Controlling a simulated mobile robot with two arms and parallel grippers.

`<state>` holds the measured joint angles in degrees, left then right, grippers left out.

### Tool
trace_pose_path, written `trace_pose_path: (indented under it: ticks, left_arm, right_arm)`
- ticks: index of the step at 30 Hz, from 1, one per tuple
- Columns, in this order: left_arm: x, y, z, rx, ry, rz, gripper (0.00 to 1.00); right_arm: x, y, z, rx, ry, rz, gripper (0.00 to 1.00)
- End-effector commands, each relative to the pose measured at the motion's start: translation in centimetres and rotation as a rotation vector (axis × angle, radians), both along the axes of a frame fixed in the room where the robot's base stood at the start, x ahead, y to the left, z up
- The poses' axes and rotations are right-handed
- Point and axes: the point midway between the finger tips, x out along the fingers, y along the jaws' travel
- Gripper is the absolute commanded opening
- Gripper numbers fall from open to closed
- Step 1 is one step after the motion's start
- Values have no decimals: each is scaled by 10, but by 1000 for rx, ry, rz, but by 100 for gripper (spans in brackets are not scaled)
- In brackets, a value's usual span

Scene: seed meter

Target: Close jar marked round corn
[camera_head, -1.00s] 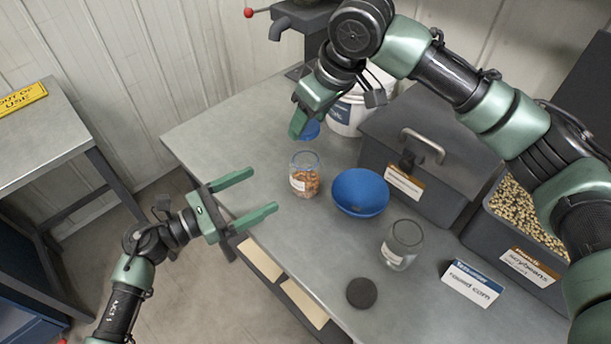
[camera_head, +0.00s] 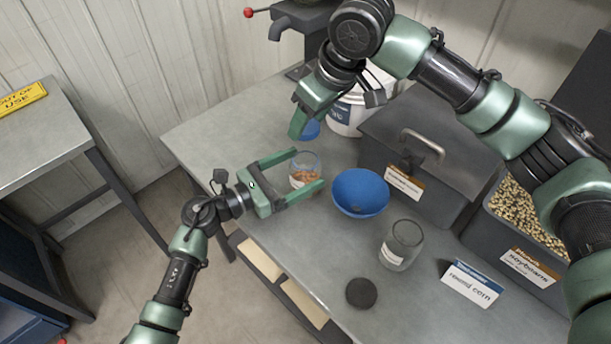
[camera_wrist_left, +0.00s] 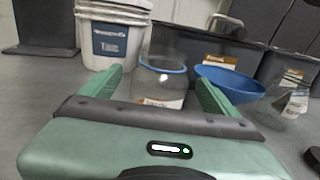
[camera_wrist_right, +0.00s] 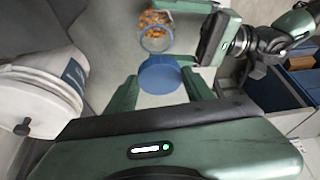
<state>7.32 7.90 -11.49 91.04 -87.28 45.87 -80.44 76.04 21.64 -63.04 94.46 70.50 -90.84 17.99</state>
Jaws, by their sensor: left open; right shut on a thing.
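A clear jar (camera_head: 305,163) with orange-brown kernels stands on the table, open at its blue-rimmed top. It also shows in the left wrist view (camera_wrist_left: 160,82) and in the right wrist view (camera_wrist_right: 156,32). My left gripper (camera_head: 309,168) is open, its two fingers on either side of this jar, partly hiding it. My right gripper (camera_wrist_right: 155,88) is shut on a blue lid (camera_wrist_right: 160,74), held above the table behind the jar. In the head view the lid (camera_head: 311,130) shows below the right fingers. The jar's label is too small to read.
A blue bowl (camera_head: 360,193) stands just right of the jar. An empty glass jar (camera_head: 401,246) and a dark round lid (camera_head: 361,293) are nearer the front.

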Motion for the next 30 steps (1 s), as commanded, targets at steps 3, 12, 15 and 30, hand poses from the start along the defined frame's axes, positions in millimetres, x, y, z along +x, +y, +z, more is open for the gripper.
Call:
trace_pose_path:
  ticks: [3, 12, 15, 30]
  left_arm:
    - [0, 0, 0, 0, 0, 0, 85]
    - [0, 0, 0, 0, 0, 0, 1]
    - [0, 0, 0, 0, 0, 0, 0]
    - [0, 0, 0, 0, 0, 0, 0]
  right_arm:
    - [0, 0, 0, 0, 0, 0, 15]
    - [0, 0, 0, 0, 0, 0, 15]
    - [0, 0, -1, 0, 0, 0, 15]
    - [-2, -1, -49, -1, 0, 1, 15]
